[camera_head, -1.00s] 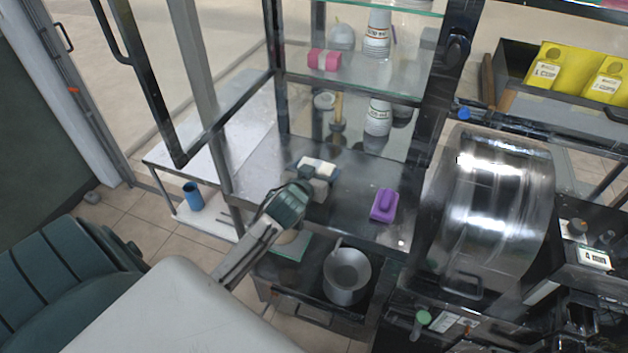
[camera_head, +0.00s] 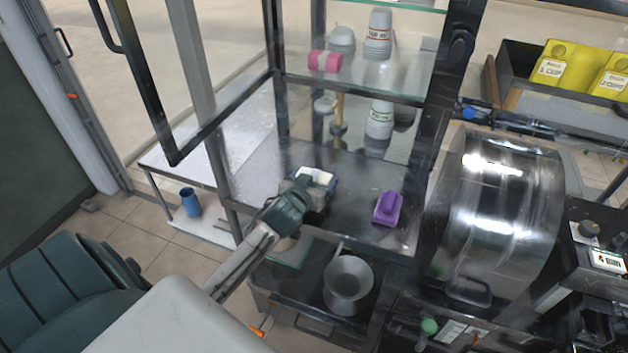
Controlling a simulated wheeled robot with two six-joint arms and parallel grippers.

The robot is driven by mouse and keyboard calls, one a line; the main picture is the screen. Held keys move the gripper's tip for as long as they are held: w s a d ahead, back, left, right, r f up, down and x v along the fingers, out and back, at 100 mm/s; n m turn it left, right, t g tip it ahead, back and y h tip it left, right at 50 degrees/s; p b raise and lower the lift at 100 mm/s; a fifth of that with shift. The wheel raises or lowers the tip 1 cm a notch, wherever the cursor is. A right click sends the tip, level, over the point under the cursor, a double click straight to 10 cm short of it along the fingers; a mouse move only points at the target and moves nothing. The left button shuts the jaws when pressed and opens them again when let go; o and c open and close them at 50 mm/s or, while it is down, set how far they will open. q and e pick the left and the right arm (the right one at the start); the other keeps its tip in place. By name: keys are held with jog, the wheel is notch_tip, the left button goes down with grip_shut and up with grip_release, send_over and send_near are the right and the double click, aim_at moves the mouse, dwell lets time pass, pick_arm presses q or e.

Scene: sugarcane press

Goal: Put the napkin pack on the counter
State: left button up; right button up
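A small white pack (camera_head: 317,174), which looks like the napkin pack, is at the grey metal counter (camera_head: 350,208) inside the glass-sided stand. My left gripper (camera_head: 313,187) reaches in from the lower left, and its dark fingers are at the pack's near side and ends. The gripper hides the pack's lower part, so I cannot tell whether the fingers are closed on it or whether it rests on the counter. My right gripper is not in view.
A purple object (camera_head: 387,208) lies on the counter to the right. Stacked cups (camera_head: 379,120) stand at the back, and a pink pack (camera_head: 325,61) is on the glass shelf above. A metal drum (camera_head: 497,210) stands right. A pot (camera_head: 348,284) sits below. The counter between the gripper and purple object is clear.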

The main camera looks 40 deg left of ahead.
pick_arm(q)
jog(key=o, duration=0.3)
jog(key=b+v, duration=0.2)
jog(key=v, duration=1)
jog(key=shift+d+r, duration=0.1)
